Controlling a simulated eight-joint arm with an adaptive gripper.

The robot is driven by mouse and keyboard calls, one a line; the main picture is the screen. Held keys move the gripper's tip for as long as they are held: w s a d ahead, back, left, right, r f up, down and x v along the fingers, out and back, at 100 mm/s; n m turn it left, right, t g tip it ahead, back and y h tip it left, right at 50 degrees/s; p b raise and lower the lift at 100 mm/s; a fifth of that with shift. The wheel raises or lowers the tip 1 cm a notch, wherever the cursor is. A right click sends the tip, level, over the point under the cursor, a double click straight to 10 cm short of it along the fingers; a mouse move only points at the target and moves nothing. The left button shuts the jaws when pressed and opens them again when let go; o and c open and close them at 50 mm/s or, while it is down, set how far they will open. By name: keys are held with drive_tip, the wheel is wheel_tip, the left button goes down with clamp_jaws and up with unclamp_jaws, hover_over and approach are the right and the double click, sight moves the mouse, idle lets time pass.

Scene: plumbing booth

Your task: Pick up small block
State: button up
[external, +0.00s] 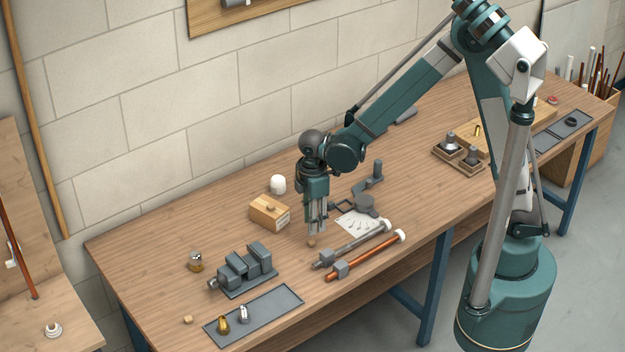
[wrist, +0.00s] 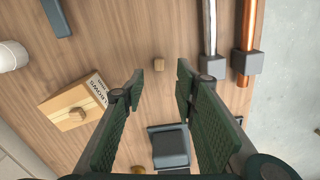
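Another small block (external: 187,319) lies near the front left of the bench. A light wooden box (external: 269,213) stands behind my gripper with a small wooden piece on top; it also shows in the wrist view (wrist: 70,100).
A grey pipe (external: 355,244) and a copper pipe (external: 365,257) with grey end blocks lie right of the block. A grey vise-like fixture (external: 246,272) stands to the left. A white cap (external: 278,184) stands behind the box.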

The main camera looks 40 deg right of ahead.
sight(313, 241)
drive_tip(key=shift+f, duration=0.15)
drive_tip(key=shift+f, duration=1.15)
drive_tip(key=shift+f, duration=0.15)
drive_tip(key=shift+f, duration=2.45)
drive_tip(key=c, duration=0.7)
